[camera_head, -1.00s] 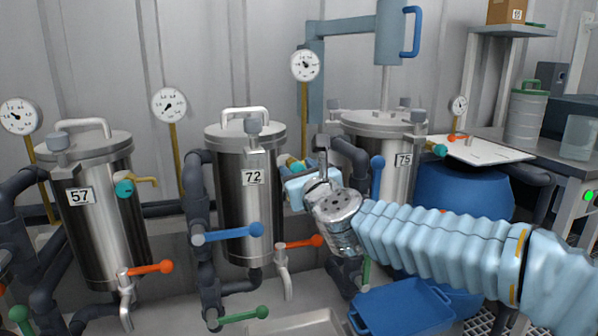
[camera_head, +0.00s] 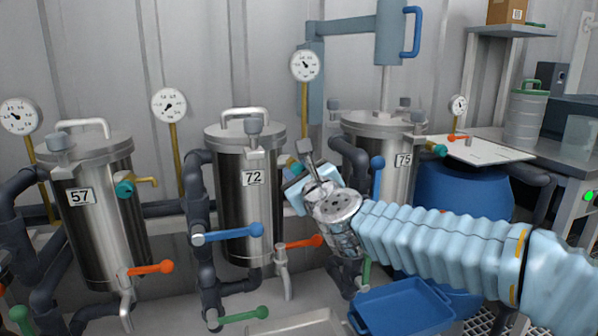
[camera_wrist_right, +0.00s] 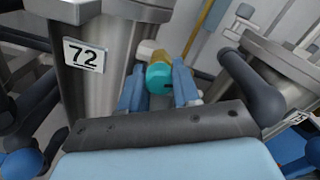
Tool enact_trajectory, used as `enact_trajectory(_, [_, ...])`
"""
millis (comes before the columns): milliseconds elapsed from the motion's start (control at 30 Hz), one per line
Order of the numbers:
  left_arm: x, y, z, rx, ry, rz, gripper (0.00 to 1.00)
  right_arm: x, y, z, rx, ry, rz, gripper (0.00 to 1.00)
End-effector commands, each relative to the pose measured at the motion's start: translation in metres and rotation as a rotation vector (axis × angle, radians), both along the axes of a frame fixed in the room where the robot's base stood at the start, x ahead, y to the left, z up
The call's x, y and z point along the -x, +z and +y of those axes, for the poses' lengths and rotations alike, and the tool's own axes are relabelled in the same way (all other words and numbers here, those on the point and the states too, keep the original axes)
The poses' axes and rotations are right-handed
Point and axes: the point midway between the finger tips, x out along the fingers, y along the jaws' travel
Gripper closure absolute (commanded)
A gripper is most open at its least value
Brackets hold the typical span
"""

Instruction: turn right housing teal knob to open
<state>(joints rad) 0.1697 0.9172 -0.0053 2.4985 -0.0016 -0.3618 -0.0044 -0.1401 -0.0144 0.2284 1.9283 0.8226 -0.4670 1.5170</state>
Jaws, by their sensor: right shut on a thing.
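Steel housing 72 (camera_head: 250,190) stands in the middle, with a teal knob (camera_wrist_right: 159,76) on a brass fitting at its right side. In the right wrist view this knob sits between the two blue fingers of my right gripper (camera_wrist_right: 158,88), which is shut on it. In the head view my right gripper (camera_head: 299,172) hides most of this knob. Housing 75 (camera_head: 397,175) stands farther right, with its own teal knob (camera_head: 438,150), apart from my gripper. My left gripper is not in view.
Housing 57 (camera_head: 95,220) stands at left with a teal knob (camera_head: 124,188). Blue (camera_head: 230,233), orange (camera_head: 303,242) and green (camera_head: 245,314) valve handles stick out around housing 72. A blue tray (camera_head: 402,312) lies below my right arm, near a blue drum (camera_head: 470,190).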

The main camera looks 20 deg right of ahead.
Motion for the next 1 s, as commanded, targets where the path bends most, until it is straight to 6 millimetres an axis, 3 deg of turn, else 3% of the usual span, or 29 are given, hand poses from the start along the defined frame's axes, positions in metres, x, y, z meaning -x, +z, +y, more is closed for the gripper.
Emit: enact_trajectory(1000, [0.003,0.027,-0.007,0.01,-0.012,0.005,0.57,0.0,0.001,0.001,0.967,0.003,-0.03,0.99])
